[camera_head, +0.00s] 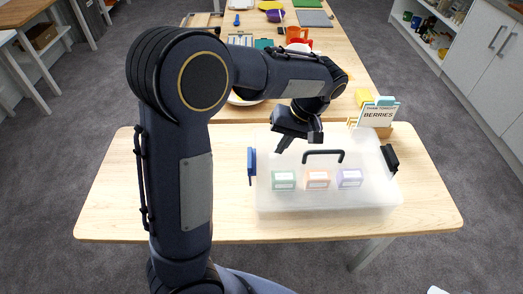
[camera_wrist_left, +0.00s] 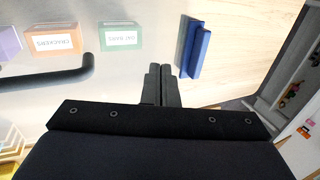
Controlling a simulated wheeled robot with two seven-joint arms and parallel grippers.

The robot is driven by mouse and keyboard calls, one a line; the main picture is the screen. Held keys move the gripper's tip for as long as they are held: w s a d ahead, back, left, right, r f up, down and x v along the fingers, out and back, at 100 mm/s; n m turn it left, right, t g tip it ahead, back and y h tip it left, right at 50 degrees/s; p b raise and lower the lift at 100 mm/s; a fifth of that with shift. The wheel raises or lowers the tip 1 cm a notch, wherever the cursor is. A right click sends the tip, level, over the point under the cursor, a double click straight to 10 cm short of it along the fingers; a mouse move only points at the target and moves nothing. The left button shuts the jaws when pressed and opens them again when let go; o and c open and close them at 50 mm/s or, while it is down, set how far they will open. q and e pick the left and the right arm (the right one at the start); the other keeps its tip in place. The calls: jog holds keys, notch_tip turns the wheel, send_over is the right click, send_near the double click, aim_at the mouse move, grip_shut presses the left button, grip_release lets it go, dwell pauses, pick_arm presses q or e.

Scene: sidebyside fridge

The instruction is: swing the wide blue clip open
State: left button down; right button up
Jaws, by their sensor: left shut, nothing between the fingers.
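The wide blue clip (camera_head: 251,165) is on the left side of a translucent lidded box (camera_head: 330,198). In the left wrist view the blue clip (camera_wrist_left: 199,52) is a long bar beside the box edge, to the right of my fingers. I cannot tell how far it stands off the box. My left gripper (camera_head: 281,146) is above the lid, left of the black handle (camera_head: 323,154). In the wrist view its fingers (camera_wrist_left: 159,82) are together, empty and apart from the clip. My right gripper is not in view.
A black clip (camera_head: 390,158) is on the box's right side. Small green (camera_head: 283,180), orange (camera_head: 317,179) and purple (camera_head: 349,178) cartons show through the box. A "BERRIES" sign (camera_head: 379,114) stands behind it. The wooden table (camera_head: 228,205) is bare left of the box.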

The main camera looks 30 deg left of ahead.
aim_at(254, 161)
pick_arm(q)
jog(key=shift+x, duration=1.1)
jog(key=s+a, duration=0.1)
jog(key=a, duration=0.1)
jog(key=shift+s+a+f+p, duration=0.2)
jog(key=shift+s+a+p, duration=0.2)
jog(key=shift+s+a, duration=0.2)
jog(key=shift+a, duration=0.2)
jog(key=shift+s+a+h, duration=0.2)
jog(key=shift+a+h, duration=0.05)
jog(key=shift+h, duration=0.05)
